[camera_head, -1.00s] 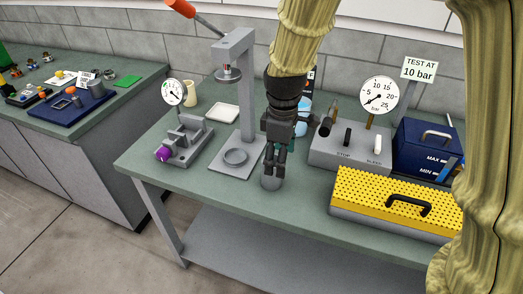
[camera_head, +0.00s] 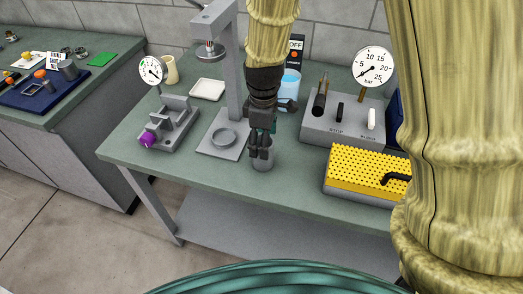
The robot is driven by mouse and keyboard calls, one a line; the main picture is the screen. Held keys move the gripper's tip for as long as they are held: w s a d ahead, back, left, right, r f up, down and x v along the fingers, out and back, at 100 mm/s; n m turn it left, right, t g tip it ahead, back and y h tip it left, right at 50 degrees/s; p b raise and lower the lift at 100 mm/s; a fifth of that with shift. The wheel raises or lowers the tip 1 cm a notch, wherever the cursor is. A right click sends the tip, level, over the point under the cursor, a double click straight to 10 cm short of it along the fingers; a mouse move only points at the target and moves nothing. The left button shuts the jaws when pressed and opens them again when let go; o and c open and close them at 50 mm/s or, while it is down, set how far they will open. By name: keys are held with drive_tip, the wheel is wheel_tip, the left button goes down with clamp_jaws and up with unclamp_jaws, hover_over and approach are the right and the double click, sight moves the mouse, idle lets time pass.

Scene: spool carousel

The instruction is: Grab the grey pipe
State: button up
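The grey pipe (camera_head: 263,163) is a short grey cylinder near the front edge of the green-topped bench, to the right of the press. My gripper (camera_head: 261,152) points down directly over it. The fingers overlap the pipe's upper part in this view and hide its top. I cannot tell whether they touch the pipe or how far apart they are. The pipe looks upright.
The press (camera_head: 238,80) stands close left of my gripper, with a grey ring (camera_head: 224,138) on its base. A vise with a purple piece (camera_head: 147,139) is farther left. The gauge box (camera_head: 340,128) and yellow perforated case (camera_head: 365,170) are to the right.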

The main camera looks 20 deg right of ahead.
drive_tip(key=shift+s+f+p, duration=0.3)
drive_tip(key=shift+s+p, duration=0.05)
drive_tip(key=shift+s, duration=0.4)
drive_tip(key=f, duration=0.1)
drive_tip(key=w+f, duration=0.1)
drive_tip(key=f, duration=0.1)
drive_tip(key=shift+a+p, duration=0.15)
drive_tip(key=shift+p, duration=0.2)
drive_tip(key=shift+s+f, duration=0.3)
drive_tip(key=shift+f, duration=0.1)
drive_tip(key=shift+w+f, duration=0.1)
drive_tip(key=shift+w, duration=0.05)
drive_tip(key=c, duration=1.1)
